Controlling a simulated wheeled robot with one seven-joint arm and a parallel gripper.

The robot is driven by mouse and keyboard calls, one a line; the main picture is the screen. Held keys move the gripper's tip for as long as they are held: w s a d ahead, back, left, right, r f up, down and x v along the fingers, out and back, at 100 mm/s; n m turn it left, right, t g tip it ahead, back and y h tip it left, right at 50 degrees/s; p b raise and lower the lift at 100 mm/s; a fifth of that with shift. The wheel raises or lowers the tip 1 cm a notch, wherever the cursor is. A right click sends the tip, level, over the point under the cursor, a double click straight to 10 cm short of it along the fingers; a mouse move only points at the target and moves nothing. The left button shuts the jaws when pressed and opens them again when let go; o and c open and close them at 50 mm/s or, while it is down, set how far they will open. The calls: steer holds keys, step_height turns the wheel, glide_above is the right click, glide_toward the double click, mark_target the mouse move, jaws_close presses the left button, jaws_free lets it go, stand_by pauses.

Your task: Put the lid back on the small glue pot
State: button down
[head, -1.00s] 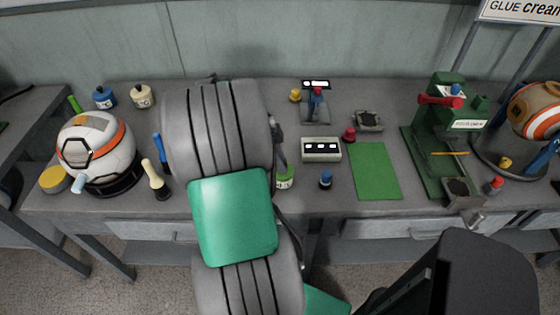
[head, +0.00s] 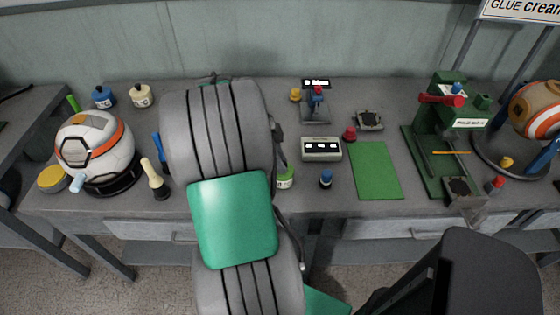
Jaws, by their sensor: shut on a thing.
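A small pot with a green and white body (head: 286,177) stands near the front of the bench, just right of my arm. It is partly covered by my arm, and I cannot tell whether its top is lidded. My large grey arm with a green cover crosses the middle of the view and hides the bench behind it. My gripper and whatever it holds are hidden behind the arm. No separate lid can be made out for certain. Two other pots, one blue (head: 104,97) and one cream (head: 141,95), stand upright at the back left with dark caps.
A panelled ball (head: 95,147) rests on a dark ring at left, beside a yellow-topped tin (head: 53,179). Right of the pot are a small blue-topped item (head: 326,179), a grey box (head: 321,149), a green mat (head: 374,170) and a green press (head: 445,135).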

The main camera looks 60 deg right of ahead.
steer(key=c, duration=0.7)
jaws_free()
steer(key=shift+r+p, duration=2.4)
steer(key=shift+r, duration=1.15)
steer(key=shift+c, duration=0.3)
jaws_close()
steer(key=shift+f, duration=0.2)
